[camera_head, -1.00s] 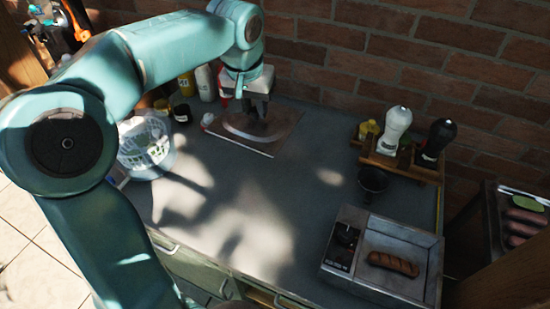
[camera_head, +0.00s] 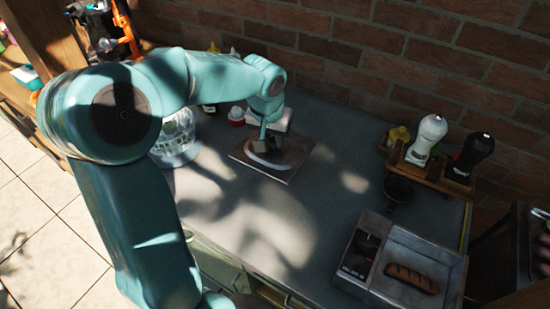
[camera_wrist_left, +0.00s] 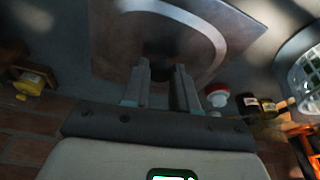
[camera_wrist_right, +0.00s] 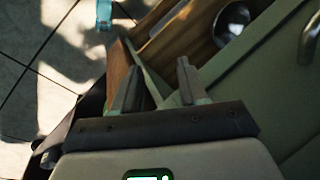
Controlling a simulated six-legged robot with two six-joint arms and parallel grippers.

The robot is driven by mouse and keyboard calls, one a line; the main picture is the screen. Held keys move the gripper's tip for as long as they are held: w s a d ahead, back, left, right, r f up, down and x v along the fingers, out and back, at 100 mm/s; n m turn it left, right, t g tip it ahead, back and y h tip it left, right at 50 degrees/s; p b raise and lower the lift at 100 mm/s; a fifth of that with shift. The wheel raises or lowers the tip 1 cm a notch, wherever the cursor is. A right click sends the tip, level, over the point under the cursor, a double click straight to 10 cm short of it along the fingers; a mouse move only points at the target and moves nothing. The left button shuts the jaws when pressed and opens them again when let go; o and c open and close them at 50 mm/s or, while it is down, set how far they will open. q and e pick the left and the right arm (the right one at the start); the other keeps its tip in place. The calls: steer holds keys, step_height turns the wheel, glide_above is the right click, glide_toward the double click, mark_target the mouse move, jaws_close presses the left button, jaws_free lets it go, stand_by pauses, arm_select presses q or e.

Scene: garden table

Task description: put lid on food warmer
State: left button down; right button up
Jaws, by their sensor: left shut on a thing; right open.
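The lid (camera_head: 241,152) is a flat, roughly square metal plate with a pale curved band on top, over the back left of the worktop. My left gripper (camera_head: 270,133) reaches down to it and is shut on its dark knob. In the left wrist view the fingers (camera_wrist_left: 162,68) meet around the knob, above the lid (camera_wrist_left: 110,42). I cannot tell how far the lid is off the worktop. The food warmer (camera_head: 362,246) is an open metal box at front right with a browned sausage (camera_head: 411,277) inside. My right gripper (camera_wrist_right: 157,82) is open and empty.
A basket (camera_head: 176,140) and bottles stand behind my left arm. The middle worktop (camera_head: 290,225) is clear. A ladle (camera_wrist_right: 232,22) lies near my right gripper.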

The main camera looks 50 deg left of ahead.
mark_target(273, 142)
arm_select(q)
steer(key=x, duration=0.3)
steer(key=shift+s+d+f, duration=0.15)
steer(key=shift+d+f, duration=0.05)
step_height(273, 142, down, 4)
steer(key=shift+s+f, duration=0.15)
steer(key=shift+w+f, duration=0.2)
steer(key=shift+f, duration=0.1)
steer(key=shift+s+r, duration=0.1)
steer(key=shift+s, duration=0.05)
steer(key=c, duration=0.9)
jaws_free()
